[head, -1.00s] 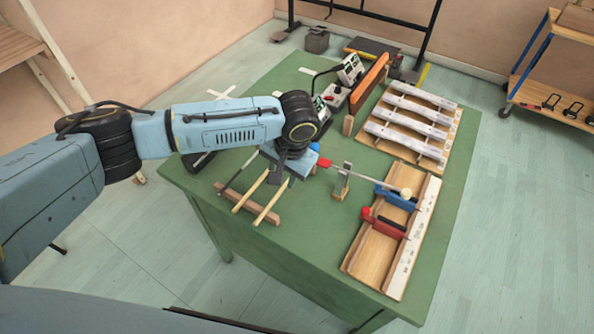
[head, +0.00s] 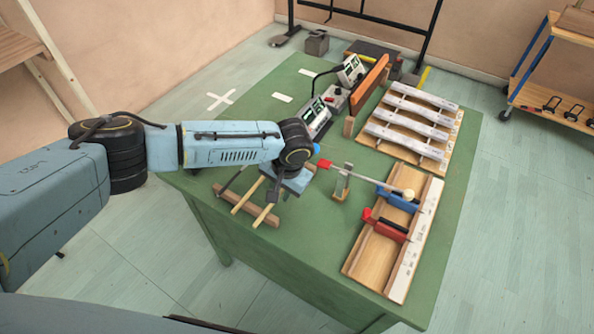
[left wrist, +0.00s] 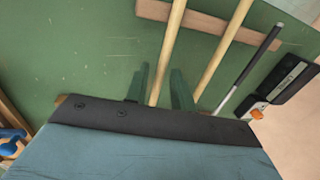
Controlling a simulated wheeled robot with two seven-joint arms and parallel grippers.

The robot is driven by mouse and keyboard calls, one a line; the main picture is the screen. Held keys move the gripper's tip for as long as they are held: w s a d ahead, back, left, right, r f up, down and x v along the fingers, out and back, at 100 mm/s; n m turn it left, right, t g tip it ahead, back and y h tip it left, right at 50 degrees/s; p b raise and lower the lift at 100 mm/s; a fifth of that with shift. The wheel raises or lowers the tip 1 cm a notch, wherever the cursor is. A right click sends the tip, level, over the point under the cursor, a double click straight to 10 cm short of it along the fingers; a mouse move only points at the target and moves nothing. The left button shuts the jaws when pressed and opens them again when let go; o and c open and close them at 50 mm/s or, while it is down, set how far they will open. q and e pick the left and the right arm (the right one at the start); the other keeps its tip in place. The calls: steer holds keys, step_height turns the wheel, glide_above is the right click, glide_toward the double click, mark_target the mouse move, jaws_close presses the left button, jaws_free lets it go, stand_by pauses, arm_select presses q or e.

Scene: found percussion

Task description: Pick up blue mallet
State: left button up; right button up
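Two pale wooden mallet sticks lie across a wooden rest bar on the green table in the head view. The right-hand stick (head: 266,214) lines up with a blue ball head (head: 316,148) that shows just past my left wrist, so it appears to be the blue mallet. Its middle is hidden under my gripper. My left gripper (head: 281,192) is low over the sticks. In the left wrist view, the blue mallet's stick (left wrist: 169,45) runs between the two open fingers of my left gripper (left wrist: 162,88), with the other stick (left wrist: 225,48) outside them. My right gripper is not in view.
The rest bar (head: 228,197) and a dark rod (head: 233,180) lie close by. A wooden tray (head: 366,262) with blue and red clamps, and a set of metal bars (head: 410,115), stand to the right.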

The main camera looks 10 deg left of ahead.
arm_select(q)
jaws_close()
